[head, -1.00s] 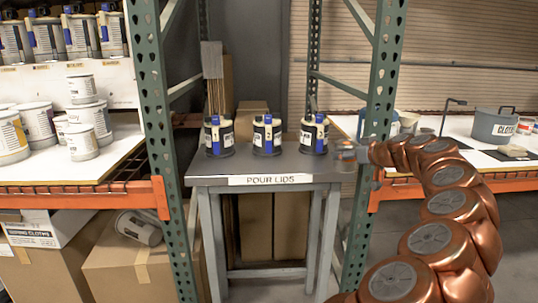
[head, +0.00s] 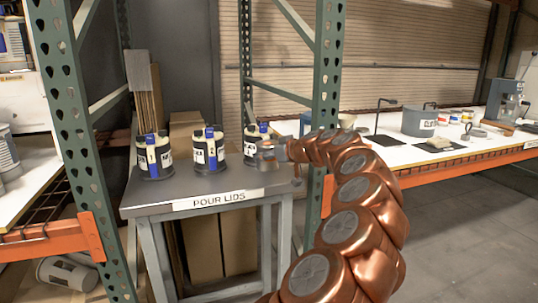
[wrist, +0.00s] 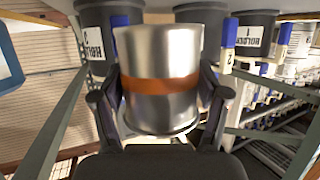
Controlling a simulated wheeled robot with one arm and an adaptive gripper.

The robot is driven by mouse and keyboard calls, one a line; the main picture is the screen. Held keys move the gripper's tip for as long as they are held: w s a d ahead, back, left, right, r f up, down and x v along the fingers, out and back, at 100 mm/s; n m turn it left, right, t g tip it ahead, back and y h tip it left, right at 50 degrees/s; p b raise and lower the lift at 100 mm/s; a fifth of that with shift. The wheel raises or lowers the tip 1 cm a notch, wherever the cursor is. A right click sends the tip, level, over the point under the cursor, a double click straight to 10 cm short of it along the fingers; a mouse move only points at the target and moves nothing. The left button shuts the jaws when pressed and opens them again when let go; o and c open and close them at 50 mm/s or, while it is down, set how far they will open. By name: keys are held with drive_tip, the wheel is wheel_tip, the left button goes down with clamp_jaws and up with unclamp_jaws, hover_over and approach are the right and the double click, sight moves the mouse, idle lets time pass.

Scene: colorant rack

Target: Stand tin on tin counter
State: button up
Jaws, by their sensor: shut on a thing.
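A silver metal tin with an orange band (wrist: 160,85) fills the middle of the wrist view. My gripper (wrist: 157,105) is shut on it, with one dark finger on each side. In the head view the small grey tin (head: 265,150) is at the end of my copper-coloured arm, in front of the rightmost pot on the pour-lids stand. My gripper (head: 281,149) is small there and its fingers are hard to make out. A long white counter (head: 395,152) runs along the right; I cannot tell whether it is the tin counter.
The stand labelled POUR LIDS (head: 150,195) carries three dark pots with blue clips. Green rack posts (head: 327,90) rise beside it. The white counter holds a grey labelled bucket (head: 419,122), dark mats, a cloth and a machine (head: 508,100). Open floor lies at lower right.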

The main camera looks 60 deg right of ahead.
drive_tip(key=w+a, duration=0.2)
drive_tip(key=w, duration=0.1)
drive_tip(key=w+a, duration=0.2)
drive_tip(key=w, duration=0.1)
drive_tip(key=w+a+f+p, duration=0.1)
drive_tip(key=w+a, duration=0.1)
drive_tip(key=w, duration=0.1)
drive_tip(key=shift+w+a, duration=0.3)
drive_tip(key=shift+w, duration=0.05)
drive_tip(key=shift+s+d+f, duration=0.1)
drive_tip(key=shift+d+f, duration=0.05)
drive_tip(key=shift+f, duration=1.6)
drive_tip(key=shift+f, duration=0.15)
drive_tip(key=o, duration=1.8)
drive_tip(key=shift+r, duration=0.2)
drive_tip(key=b+v, duration=0.1)
drive_tip(key=v, duration=1.1)
